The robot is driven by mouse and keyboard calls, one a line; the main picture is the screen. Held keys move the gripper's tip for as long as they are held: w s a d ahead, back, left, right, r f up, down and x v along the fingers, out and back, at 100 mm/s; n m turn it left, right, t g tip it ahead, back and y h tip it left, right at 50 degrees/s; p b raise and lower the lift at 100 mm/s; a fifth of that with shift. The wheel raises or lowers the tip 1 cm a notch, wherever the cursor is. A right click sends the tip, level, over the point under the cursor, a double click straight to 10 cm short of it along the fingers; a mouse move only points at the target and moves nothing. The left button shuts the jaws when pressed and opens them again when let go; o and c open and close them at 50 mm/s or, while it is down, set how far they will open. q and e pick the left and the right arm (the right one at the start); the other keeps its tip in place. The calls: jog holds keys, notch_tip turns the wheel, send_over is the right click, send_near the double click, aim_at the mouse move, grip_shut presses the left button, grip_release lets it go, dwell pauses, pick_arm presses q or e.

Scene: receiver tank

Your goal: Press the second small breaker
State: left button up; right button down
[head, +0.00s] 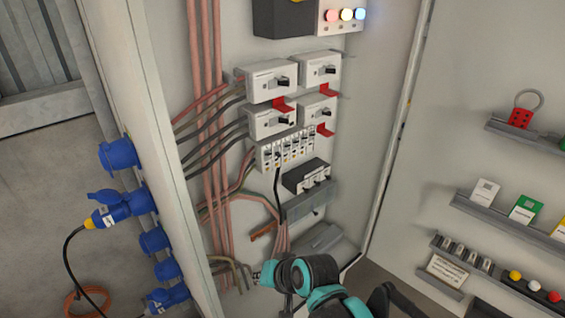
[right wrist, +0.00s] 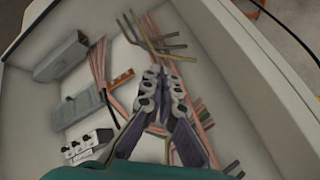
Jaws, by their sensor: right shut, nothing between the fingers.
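The row of small white breakers (head: 286,149) sits on the back wall of the cabinet in the head view, below the larger switches. The second small breaker from the left (head: 276,154) is in this row; its lever position is too small to tell. My right gripper (head: 259,275) is at the bottom of the head view, well below the row and apart from it. In the right wrist view my right gripper (right wrist: 163,70) is shut and empty, over pink bars and cable ends. The small breakers cannot be made out there. My left gripper is not in view.
Large switches (head: 267,80) with red tabs sit above the row. A black-and-white unit (head: 308,176) and grey boxes (head: 310,203) lie below it. Pink bars (head: 218,235) run down at left. Blue sockets (head: 118,154) line the outer side; shelves (head: 495,225) hang at right.

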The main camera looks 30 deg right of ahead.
jog(key=w+d+r+m+t+y, duration=0.2)
jog(key=w+m, duration=0.4)
jog(key=m, duration=0.1)
jog(key=m+t+p, duration=0.2)
jog(key=m+t, duration=0.7)
jog(key=m, duration=1.2)
send_near(276, 158)
jog(key=a+v, duration=0.1)
jog(key=v, duration=0.2)
jog(key=shift+s+d+f+h, duration=0.1)
jog(key=shift+d+f+h, duration=0.2)
jog(key=shift+d, duration=0.15)
jog(key=b+x, duration=0.1)
jog(key=x, duration=0.9)
jog(key=shift+a+r, duration=0.1)
jog(key=shift+r, duration=0.05)
jog(key=shift+s+r+n+g+p, duration=0.1)
jog(key=shift+r+n+g+p, duration=0.2)
jog(key=shift+p, duration=0.2)
